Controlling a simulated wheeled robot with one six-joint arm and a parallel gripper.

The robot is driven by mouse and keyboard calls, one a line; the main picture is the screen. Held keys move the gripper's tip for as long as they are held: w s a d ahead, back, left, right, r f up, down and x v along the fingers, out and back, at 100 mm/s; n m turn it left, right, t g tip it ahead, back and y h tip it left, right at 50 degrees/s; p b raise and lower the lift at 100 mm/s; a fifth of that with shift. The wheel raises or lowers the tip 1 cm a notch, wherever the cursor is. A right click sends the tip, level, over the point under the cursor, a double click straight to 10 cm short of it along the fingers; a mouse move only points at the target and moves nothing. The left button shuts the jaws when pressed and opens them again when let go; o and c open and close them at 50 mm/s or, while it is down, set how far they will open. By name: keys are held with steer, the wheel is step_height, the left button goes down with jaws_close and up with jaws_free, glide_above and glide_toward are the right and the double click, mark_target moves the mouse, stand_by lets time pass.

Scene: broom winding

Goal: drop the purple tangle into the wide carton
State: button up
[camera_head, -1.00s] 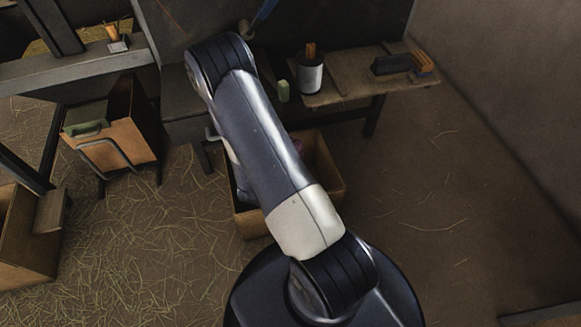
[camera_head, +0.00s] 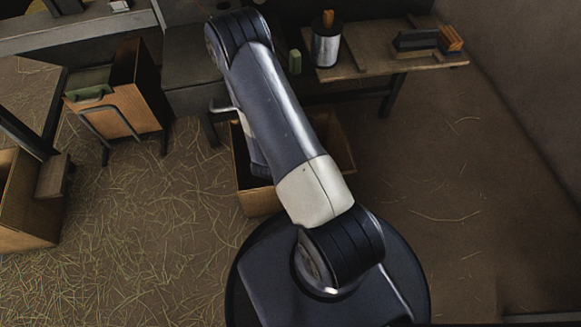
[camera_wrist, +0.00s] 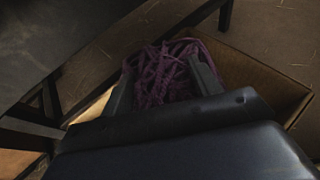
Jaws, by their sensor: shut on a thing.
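The purple tangle (camera_wrist: 162,78) shows in the wrist view between the two fingers of my gripper (camera_wrist: 165,80), which is shut on it. The wide carton (camera_wrist: 262,82) is an open brown box, and in the wrist view the tangle overlaps its opening and inner wall. I cannot tell how far above the carton's floor the tangle hangs. In the head view the carton (camera_head: 257,201) stands on the floor, partly hidden behind my arm. The gripper and the tangle are hidden there.
A workbench (camera_head: 367,62) with a metal can (camera_head: 326,48) stands behind the carton. Straw covers the left floor; the right floor is mostly clear.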

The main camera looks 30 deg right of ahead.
steer(key=o, duration=1.4)
steer(key=p+v, duration=0.2)
steer(key=v, duration=0.9)
steer(key=shift+p, duration=0.4)
steer(key=shift+f, duration=0.1)
steer(key=shift+w, duration=0.1)
